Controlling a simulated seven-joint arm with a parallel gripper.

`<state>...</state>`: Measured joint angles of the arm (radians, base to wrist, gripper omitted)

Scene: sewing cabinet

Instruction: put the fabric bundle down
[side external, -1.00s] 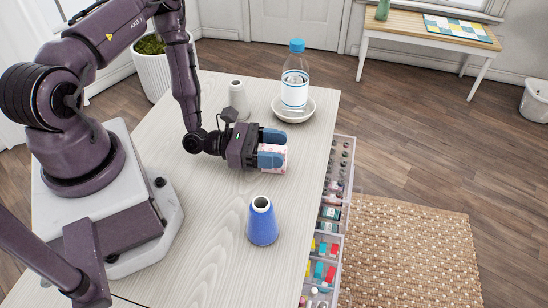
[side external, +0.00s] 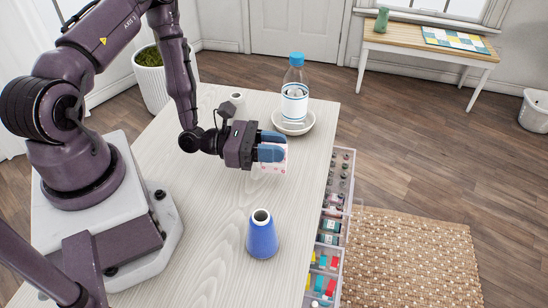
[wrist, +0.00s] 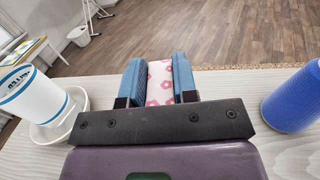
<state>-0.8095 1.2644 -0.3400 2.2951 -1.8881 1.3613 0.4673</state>
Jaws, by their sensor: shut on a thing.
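The fabric bundle (side external: 275,166) is white-pink with a flower print. It is between the blue fingers of my gripper (side external: 272,147), which is shut on it. In the wrist view the bundle (wrist: 160,82) shows between the two blue fingers of my gripper (wrist: 160,80), its pink flowers plain to see. In the side view the fingers cover part of the bundle. It is near the table's right edge; it looks raised above the tabletop, though the exact gap cannot be told.
A water bottle (side external: 294,92) stands in a white bowl (side external: 293,126) behind my gripper. Open drawers (side external: 333,225) jut out beyond the right edge. The table (side external: 200,235) is clear at front left.

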